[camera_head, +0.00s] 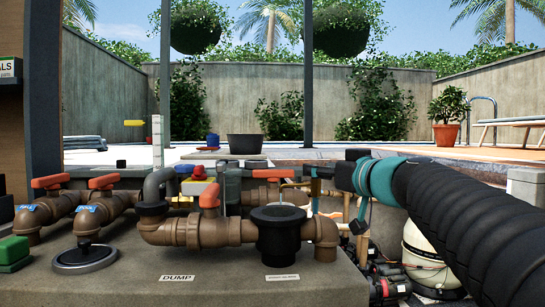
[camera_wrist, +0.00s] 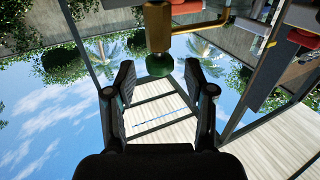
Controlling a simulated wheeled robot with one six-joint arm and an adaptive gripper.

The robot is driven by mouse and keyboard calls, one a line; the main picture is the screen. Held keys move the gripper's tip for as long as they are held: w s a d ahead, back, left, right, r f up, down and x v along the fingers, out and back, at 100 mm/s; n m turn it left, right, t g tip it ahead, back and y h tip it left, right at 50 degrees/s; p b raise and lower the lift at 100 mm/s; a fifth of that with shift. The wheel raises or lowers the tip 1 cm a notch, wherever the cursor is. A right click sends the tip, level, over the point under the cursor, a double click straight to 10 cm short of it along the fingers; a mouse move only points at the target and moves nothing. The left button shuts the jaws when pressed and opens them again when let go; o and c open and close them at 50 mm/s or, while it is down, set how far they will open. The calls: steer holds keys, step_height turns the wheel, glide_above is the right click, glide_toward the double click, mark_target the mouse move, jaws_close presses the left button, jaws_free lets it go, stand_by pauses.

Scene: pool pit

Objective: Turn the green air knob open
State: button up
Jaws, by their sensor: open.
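In the wrist view, the green air knob (camera_wrist: 160,65) is a small round knob at the end of a brass fitting (camera_wrist: 157,28). My gripper (camera_wrist: 159,78) is open and empty, its two black fingers spread to the left and right of the knob in the picture. I cannot tell from this view how far the knob lies from the fingertips. In the head view, my arm reaches in from the right toward the pipework, and I cannot make out the green knob there.
Brown pipes with orange-handled valves (camera_head: 108,182) stand on a concrete block (camera_head: 215,285). A black round-topped fitting (camera_head: 278,228) stands just left of my arm's end. A green block (camera_head: 14,250) sits at the far left. Tanks and hoses fill the space below my arm.

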steer(key=shift+p+x, duration=0.4)
steer(key=shift+x, duration=0.9)
steer(key=shift+c, duration=0.3)
jaws_close()
